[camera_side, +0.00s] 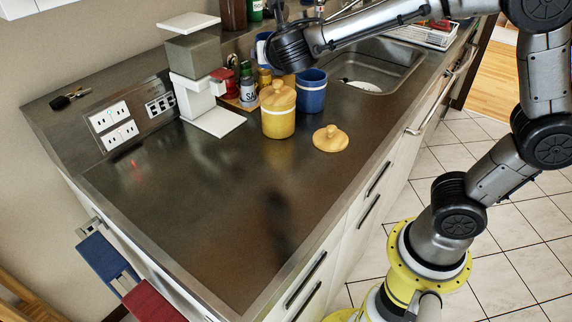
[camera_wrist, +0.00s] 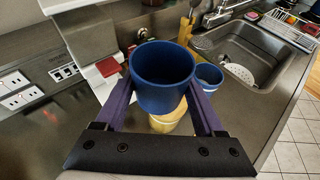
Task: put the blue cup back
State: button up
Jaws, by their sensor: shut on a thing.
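My gripper (camera_wrist: 160,85) is shut on a blue cup (camera_wrist: 161,72), with a purple finger on each side of it. The cup looks empty and its open mouth shows in the wrist view. In the side view, my dark wrist covers most of the gripper. A blue and white piece, apparently the held cup (camera_side: 262,46), shows at its left. A second blue container (camera_side: 311,91) with a pale band stands on the counter beside the yellow canister; it also shows in the wrist view (camera_wrist: 209,76), right of the held cup.
A yellow canister (camera_side: 278,122) with a wooden lid stands on the counter (camera_side: 200,210), partly under the held cup. A loose wooden lid (camera_side: 330,139) lies nearby. A grey and white appliance (camera_side: 197,75), small jars (camera_side: 248,88) and a sink (camera_side: 375,66) surround it. The front counter is clear.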

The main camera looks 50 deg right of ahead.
jog(key=n+t+y, duration=0.1)
jog(key=n+y, duration=0.1)
send_over(286, 167)
jog(key=f, duration=0.1)
notch_tip(286, 167, down, 21)
jog(key=shift+r, duration=0.1)
dwell(0.5)
jog(key=o, duration=1.4)
jog(key=shift+f, duration=0.2)
jog(key=shift+r, duration=0.1)
